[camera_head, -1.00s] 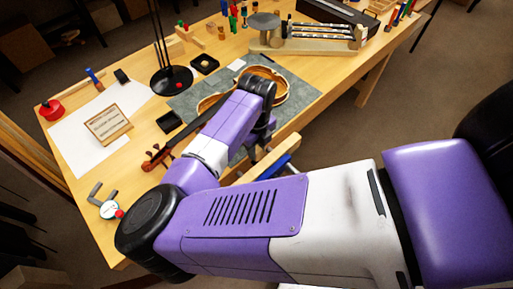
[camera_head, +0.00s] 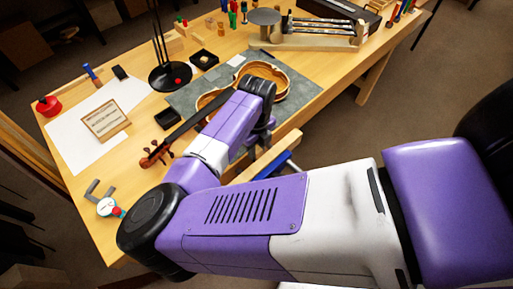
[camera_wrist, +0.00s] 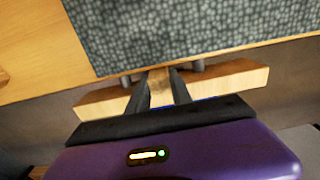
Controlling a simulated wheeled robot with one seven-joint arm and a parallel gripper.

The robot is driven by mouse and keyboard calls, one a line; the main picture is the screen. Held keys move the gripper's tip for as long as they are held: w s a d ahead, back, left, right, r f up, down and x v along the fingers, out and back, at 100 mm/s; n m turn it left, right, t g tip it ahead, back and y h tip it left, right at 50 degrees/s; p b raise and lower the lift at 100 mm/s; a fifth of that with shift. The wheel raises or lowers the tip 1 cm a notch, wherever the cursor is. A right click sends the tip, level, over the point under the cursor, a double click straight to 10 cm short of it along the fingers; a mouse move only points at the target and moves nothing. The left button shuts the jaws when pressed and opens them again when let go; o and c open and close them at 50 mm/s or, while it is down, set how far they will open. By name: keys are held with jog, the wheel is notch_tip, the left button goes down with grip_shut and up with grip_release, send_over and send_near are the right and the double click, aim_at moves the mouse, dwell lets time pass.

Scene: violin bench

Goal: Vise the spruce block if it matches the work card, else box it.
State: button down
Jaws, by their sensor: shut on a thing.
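My gripper (camera_wrist: 161,88) is shut on a small pale wood piece (camera_wrist: 160,92), likely the spruce block; only a narrow part shows between the dark fingers. It is over the wooden jaw bar (camera_wrist: 232,80) of the bench vise, by the bench's front edge. I cannot tell whether the piece touches the vise. In the head view the vise jaw (camera_head: 262,160) and its blue part (camera_head: 284,164) show beside my arm; my fingertips are hidden there.
A violin body (camera_head: 281,80) lies on the grey mat (camera_head: 307,88), with a dark neck and scroll (camera_head: 158,153) nearby. Two small black trays (camera_head: 204,59) (camera_head: 168,119), a lamp base (camera_head: 170,78) and a dial caliper (camera_head: 107,207) are on the bench.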

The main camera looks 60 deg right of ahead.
aim_at(257, 149)
jog(key=shift+f+b, duration=0.35)
jog(key=shift+f, duration=0.2)
jog(key=c, duration=1.1)
grip_release()
jog(key=shift+r, duration=0.15)
notch_tip(257, 149, up, 8)
jog(key=shift+f, duration=0.2)
